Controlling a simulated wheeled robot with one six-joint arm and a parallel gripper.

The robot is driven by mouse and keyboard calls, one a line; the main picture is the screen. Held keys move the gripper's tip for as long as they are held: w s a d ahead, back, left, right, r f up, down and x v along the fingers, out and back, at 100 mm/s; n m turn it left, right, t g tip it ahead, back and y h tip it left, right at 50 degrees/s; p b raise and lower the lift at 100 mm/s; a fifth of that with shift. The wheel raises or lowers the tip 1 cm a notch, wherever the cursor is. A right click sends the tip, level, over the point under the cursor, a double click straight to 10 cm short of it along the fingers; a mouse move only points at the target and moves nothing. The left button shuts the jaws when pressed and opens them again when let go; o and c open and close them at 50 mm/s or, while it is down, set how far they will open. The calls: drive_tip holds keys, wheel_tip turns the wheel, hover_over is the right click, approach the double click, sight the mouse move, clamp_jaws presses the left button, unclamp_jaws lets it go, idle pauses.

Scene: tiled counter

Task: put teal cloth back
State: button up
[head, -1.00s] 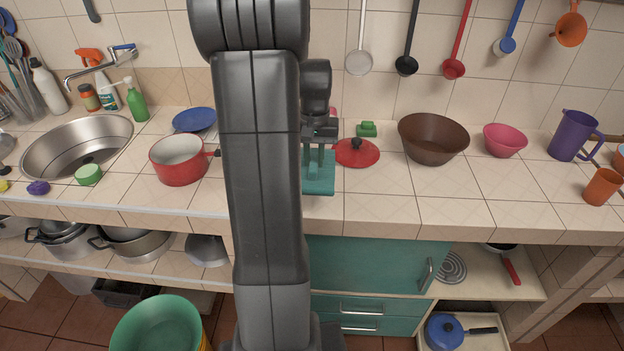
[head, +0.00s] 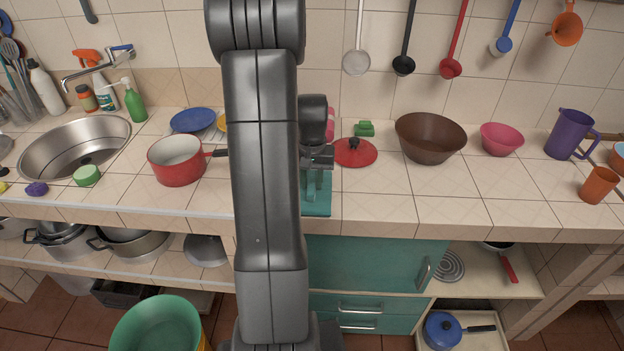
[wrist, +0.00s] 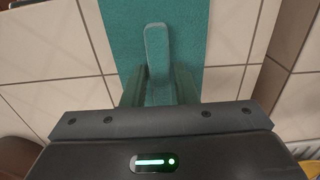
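The teal cloth (head: 316,208) lies flat, or nearly so, on the tiled counter near its front edge, left of the red lid. My gripper (head: 316,192) is over it, pointing down. In the wrist view the cloth (wrist: 116,35) runs away beneath my gripper (wrist: 160,88). A raised teal strip (wrist: 157,50) on the cloth stands between the two fingers, which are closed about it. Part of the cloth is hidden behind my arm and fingers. I cannot tell whether it touches the counter everywhere.
A red pot (head: 176,165) stands left of my arm, its handle toward it. A red lid (head: 356,153), a green block (head: 364,129) and a brown bowl (head: 430,138) are to the right. The counter's front right is clear up to an orange cup (head: 598,185).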

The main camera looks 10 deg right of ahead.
sight(312, 183)
drive_tip(key=shift+o, duration=1.1)
wheel_tip(312, 183, up, 12)
drive_tip(key=shift+r, duration=0.2)
